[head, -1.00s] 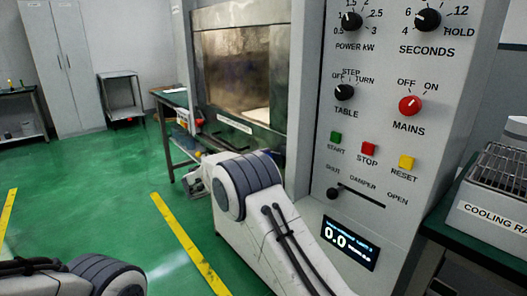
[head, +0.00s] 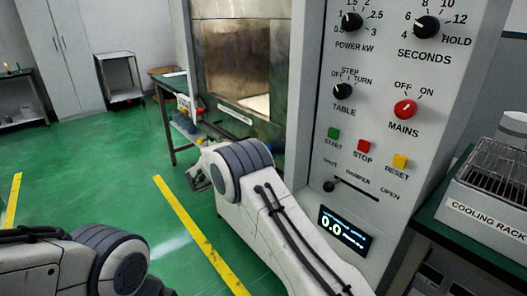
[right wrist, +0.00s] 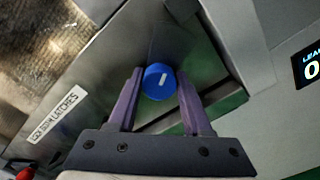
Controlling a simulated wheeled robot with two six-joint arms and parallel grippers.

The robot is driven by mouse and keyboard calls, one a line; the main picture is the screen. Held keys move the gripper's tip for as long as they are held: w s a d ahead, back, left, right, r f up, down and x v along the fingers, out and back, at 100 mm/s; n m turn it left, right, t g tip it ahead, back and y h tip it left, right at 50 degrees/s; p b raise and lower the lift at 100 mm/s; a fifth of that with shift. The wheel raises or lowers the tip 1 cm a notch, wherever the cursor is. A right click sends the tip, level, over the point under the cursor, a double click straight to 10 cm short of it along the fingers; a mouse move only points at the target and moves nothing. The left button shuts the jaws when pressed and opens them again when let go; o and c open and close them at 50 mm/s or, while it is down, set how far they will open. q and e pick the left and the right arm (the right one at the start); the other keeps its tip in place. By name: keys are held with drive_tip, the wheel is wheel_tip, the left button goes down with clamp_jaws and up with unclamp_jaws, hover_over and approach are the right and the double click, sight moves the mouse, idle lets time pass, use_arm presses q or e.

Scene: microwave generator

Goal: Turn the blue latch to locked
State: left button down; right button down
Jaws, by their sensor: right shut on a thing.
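The blue latch (right wrist: 158,82) is a round knob with a white line on its face, on the metal front below the oven window in the right wrist view. My right gripper (right wrist: 160,86) has its two purple-grey fingers on either side of the knob and is shut on it. In the head view my right gripper (head: 198,178) is small and partly hidden by my own arm, and I cannot make out the latch there. The white line leans slightly off the finger direction. My left gripper is out of view; only its arm shows at the lower left.
A label ending in "LATCHES" (right wrist: 60,115) is beside the latch. The control panel (head: 385,130) with knobs and buttons stands to the right of my right arm. A cooling rack (head: 490,180) is at far right.

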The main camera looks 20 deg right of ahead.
drive_tip(key=shift+r, duration=0.15)
drive_tip(key=shift+c, duration=1.8)
unclamp_jaws()
drive_tip(key=v, duration=1)
drive_tip(key=shift+a, duration=0.25)
drive_tip(key=shift+s, duration=0.15)
